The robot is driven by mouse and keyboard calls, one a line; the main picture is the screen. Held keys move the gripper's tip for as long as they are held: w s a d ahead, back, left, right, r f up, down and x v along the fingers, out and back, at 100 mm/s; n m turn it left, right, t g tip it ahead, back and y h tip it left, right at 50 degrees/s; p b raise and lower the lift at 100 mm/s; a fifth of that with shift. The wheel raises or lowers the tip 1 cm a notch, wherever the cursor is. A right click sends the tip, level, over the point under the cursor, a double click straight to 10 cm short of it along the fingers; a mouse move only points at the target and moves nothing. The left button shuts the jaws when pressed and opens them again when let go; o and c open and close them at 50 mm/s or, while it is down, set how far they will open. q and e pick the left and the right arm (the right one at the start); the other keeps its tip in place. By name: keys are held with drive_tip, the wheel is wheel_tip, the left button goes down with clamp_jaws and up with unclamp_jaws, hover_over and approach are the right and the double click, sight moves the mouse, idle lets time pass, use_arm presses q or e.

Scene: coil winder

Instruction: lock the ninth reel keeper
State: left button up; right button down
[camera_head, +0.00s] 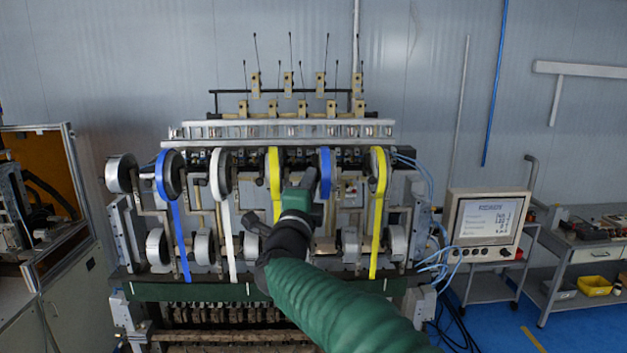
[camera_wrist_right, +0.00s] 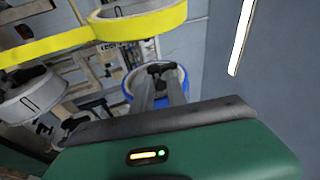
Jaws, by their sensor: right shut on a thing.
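My right gripper (camera_head: 308,181) reaches up to the middle of the coil winder (camera_head: 150,292), beside the blue-taped reel (camera_head: 325,172). In the right wrist view the gripper's two grey fingers (camera_wrist_right: 161,88) are closed on a small black keeper (camera_wrist_right: 160,68) at the centre of a blue-rimmed reel (camera_wrist_right: 130,88). The fingers cover part of the keeper, and I cannot tell its lock position. The left gripper does not show.
Other reels flank it: yellow (camera_head: 274,172), right yellow (camera_head: 379,172), white (camera_head: 219,175) and left blue (camera_head: 165,176). A yellow reel (camera_wrist_right: 140,22) is close in the wrist view. A monitor (camera_head: 487,218) stands at the right on a cart.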

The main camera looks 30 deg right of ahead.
drive_tip(key=shift+s+f, duration=0.1)
drive_tip(key=shift+s, duration=0.05)
drive_tip(key=shift+s+a+b, duration=0.45)
drive_tip(key=shift+s+b, duration=0.2)
drive_tip(key=shift+s, duration=0.15)
drive_tip(key=c, duration=1.5)
unclamp_jaws()
drive_tip(key=shift+s, duration=0.1)
drive_tip(key=shift+s+d, duration=0.1)
